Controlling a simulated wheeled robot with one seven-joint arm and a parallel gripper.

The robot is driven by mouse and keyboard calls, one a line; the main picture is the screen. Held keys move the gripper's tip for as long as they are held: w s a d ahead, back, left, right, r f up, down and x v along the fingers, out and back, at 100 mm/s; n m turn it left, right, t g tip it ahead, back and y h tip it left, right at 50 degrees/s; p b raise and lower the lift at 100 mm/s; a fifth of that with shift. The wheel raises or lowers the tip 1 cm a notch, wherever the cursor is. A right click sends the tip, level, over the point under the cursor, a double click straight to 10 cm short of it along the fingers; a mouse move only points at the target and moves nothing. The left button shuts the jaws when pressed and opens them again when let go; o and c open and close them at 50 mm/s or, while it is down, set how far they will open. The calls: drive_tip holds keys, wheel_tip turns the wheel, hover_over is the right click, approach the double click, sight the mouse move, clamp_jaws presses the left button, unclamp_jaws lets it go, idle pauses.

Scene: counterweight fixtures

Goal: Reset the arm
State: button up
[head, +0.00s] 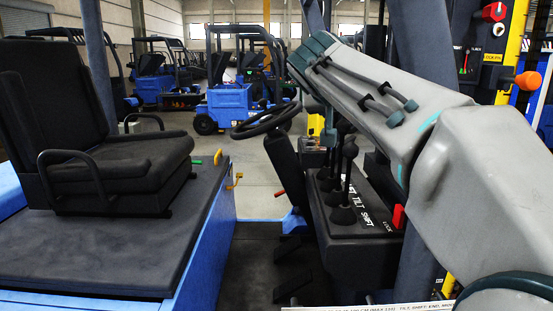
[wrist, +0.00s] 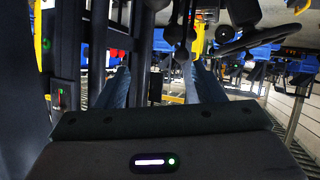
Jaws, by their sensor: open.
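My arm (head: 385,95) reaches in from the lower right of the head view toward the upper middle, above the lever console. My gripper (wrist: 158,75) shows in the wrist view with its two bluish fingers well apart. In the head view the fingertips cannot be made out clearly; the dark teal wrist end is near the steering wheel and above the levers. The wrist view looks upside down.
A black console with several levers (head: 344,175), marked TILT and SHIFT, stands below my arm. A steering wheel (head: 266,121) is left of it, a black seat (head: 110,155) further left. A red lock tab (head: 399,217) and an orange-knobbed handle (head: 528,80) are at right.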

drive_tip(key=s+d+f+g+y, duration=0.1)
drive_tip(key=s+f+g, duration=0.1)
drive_tip(key=s+f, duration=0.4)
drive_tip(key=s+f+n+g+y, duration=0.1)
drive_tip(key=s+f, duration=0.5)
drive_tip(key=f, duration=0.6)
drive_tip(key=s+d+f+n+g+y, duration=0.1)
drive_tip(key=s+f+g, duration=0.2)
drive_tip(key=s+f, duration=0.4)
drive_tip(key=shift+d+f+g+y, duration=0.15)
drive_tip(key=shift+d+f+g, duration=0.05)
drive_tip(key=shift+f, duration=0.5)
drive_tip(key=shift+d+f+g+y, duration=0.15)
drive_tip(key=shift+f+g, duration=0.05)
drive_tip(key=shift+f, duration=0.5)
drive_tip(key=s+a+f+g+y, duration=0.1)
drive_tip(key=s+f, duration=0.7)
drive_tip(key=shift+n+g+y, duration=0.4)
drive_tip(key=shift+s+a, duration=0.1)
